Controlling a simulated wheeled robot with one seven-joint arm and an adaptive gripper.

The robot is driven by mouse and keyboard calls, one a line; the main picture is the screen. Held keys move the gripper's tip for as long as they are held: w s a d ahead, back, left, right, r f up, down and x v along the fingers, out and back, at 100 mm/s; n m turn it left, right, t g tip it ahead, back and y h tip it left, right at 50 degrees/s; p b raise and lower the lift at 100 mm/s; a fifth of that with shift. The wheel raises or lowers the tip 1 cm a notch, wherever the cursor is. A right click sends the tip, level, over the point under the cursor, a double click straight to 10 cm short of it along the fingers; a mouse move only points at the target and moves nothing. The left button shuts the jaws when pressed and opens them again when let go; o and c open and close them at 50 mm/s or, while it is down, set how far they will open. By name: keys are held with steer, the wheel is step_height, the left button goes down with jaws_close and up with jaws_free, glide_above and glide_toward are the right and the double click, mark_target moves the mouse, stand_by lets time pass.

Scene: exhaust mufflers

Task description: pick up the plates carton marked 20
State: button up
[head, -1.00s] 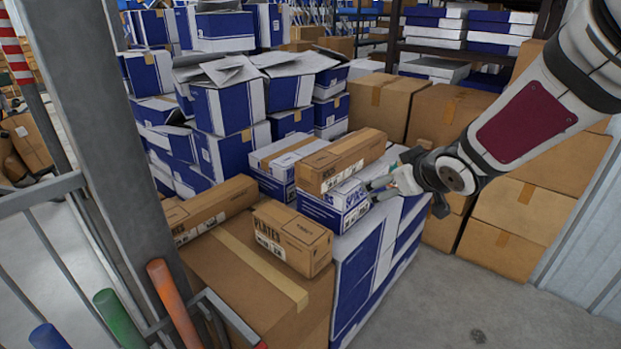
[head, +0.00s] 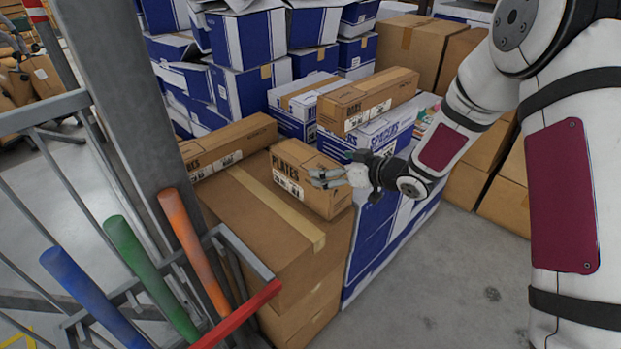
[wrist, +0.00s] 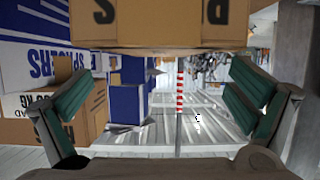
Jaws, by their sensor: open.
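A small brown carton lettered PLATES (head: 298,180) sits on top of a large taped brown box (head: 265,235). Its number is too small to read for certain. My gripper (head: 318,178) is at the carton's right side in the head view, its fingers pointing left across the carton's front. In the wrist view the fingers (wrist: 165,108) are wide apart with nothing between them. The carton (wrist: 160,25) fills the top of that view, its lettering upside down, just beyond the fingertips. I cannot tell whether they touch it.
A long brown carton (head: 366,98) lies on a white-and-blue SPACERS carton (head: 382,132) behind. Another long brown carton (head: 228,145) lies at the left. A grey post (head: 120,100), railing and coloured tubes (head: 190,250) stand front left. Floor at right is clear.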

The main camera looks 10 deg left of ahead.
mark_target(311, 161)
steer(key=shift+b+x, duration=0.35)
steer(key=shift+x, duration=3.2)
steer(key=c, duration=1.9)
steer(key=shift+r, duration=0.15)
